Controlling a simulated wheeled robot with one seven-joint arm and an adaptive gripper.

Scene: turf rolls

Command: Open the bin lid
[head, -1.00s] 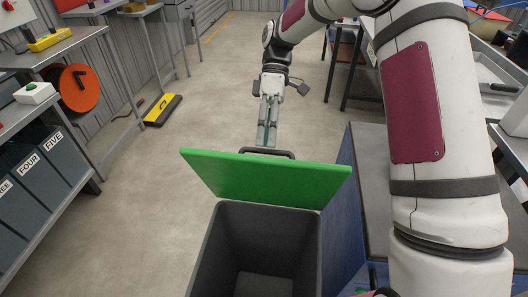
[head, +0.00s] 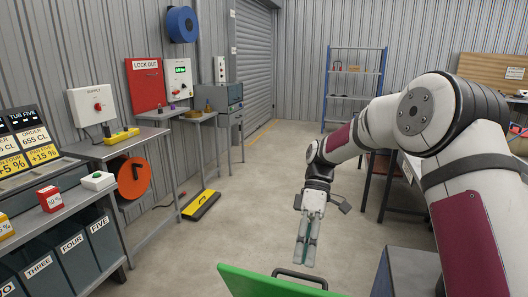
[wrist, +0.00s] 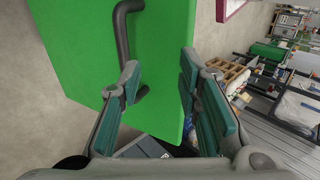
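The green bin lid (head: 262,285) shows at the bottom edge of the head view, with only its upper part in frame. It is tilted up, with its dark handle (head: 300,274) along the upper edge. The bin body is out of the head view. My gripper (head: 306,262) points down just above and behind the handle. In the wrist view the lid (wrist: 75,60) fills the left and centre, and its handle (wrist: 121,35) runs down behind the left finger. The fingers (wrist: 160,78) are apart with nothing clearly held; contact with the lid cannot be told.
A workbench with dark numbered bins (head: 70,250) stands at the left. An orange disc (head: 134,178) and a yellow-black floor block (head: 201,205) are nearby. A shelf rack (head: 352,88) stands at the back. Open concrete floor (head: 235,205) lies in the middle.

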